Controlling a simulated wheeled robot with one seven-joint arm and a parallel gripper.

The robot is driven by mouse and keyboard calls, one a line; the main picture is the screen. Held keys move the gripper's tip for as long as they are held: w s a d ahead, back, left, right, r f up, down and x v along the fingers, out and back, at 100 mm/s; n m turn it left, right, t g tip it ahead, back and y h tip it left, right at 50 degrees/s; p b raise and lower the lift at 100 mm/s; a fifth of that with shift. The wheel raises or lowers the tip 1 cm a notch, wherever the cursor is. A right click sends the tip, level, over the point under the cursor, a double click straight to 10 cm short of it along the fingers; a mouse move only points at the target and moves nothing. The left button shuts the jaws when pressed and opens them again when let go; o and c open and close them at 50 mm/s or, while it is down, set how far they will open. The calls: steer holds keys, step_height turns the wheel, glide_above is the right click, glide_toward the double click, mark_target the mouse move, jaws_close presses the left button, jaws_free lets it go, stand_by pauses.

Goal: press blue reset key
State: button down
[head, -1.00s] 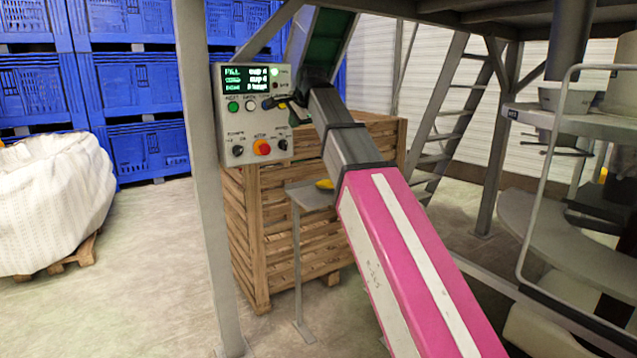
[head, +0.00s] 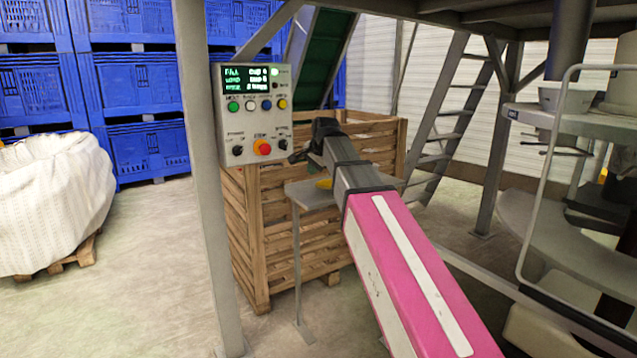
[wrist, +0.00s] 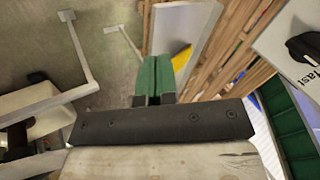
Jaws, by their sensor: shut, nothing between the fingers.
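The control panel (head: 262,128) is a pale box on a grey post, with a lit green-text screen (head: 248,79). The blue key (head: 266,104) sits in the row under the screen, between a white key (head: 250,105) and a yellow key (head: 282,103), and is in plain sight. My gripper (head: 297,156) is just right of the panel's lower edge, below the key row and apart from the blue key. Its green fingertips (wrist: 152,80) are shut and empty in the wrist view. That view shows a panel corner with a black knob (wrist: 304,48), but not the blue key.
A red stop button (head: 262,147) on a yellow base and black knobs sit low on the panel. A wooden crate (head: 255,250) stands behind. A small grey table (head: 312,196) with a yellow object (head: 325,184) is below my arm.

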steer(key=shift+n, duration=0.3)
steer(key=shift+s+d+f, duration=0.1)
steer(key=shift+d+f, duration=0.2)
steer(key=shift+f, duration=0.45)
steer(key=shift+s+d+f, duration=0.1)
steer(key=shift+d+f, duration=0.2)
steer(key=shift+f, duration=0.4)
steer(key=shift+s+d+f, duration=0.1)
steer(key=shift+d+f, duration=0.2)
steer(key=shift+f, duration=0.45)
steer(key=shift+f, duration=0.1)
steer(key=s+d+f+n+g+h, duration=0.1)
steer(key=s+d+f, duration=0.2)
steer(key=f, duration=0.4)
steer(key=s+d+f+n+g, duration=0.1)
steer(key=s+d+f, duration=0.25)
steer(key=f, duration=0.45)
steer(key=s+d+f+n+g+h, duration=0.1)
steer(key=s+d+f+n, duration=0.15)
steer(key=f, duration=0.45)
steer(key=s+d+f+n+g, duration=0.1)
steer(key=s+d+f, duration=0.3)
steer(key=s+f, duration=0.3)
steer(key=s+d+f+n+g, duration=0.1)
steer(key=s+d+f, duration=0.3)
steer(key=f, duration=0.5)
steer(key=s+n, duration=0.1)
steer(key=s, duration=0.1)
steer(key=shift+s+d+f+g+h, duration=0.2)
steer(key=shift+s+d+g+h, duration=0.2)
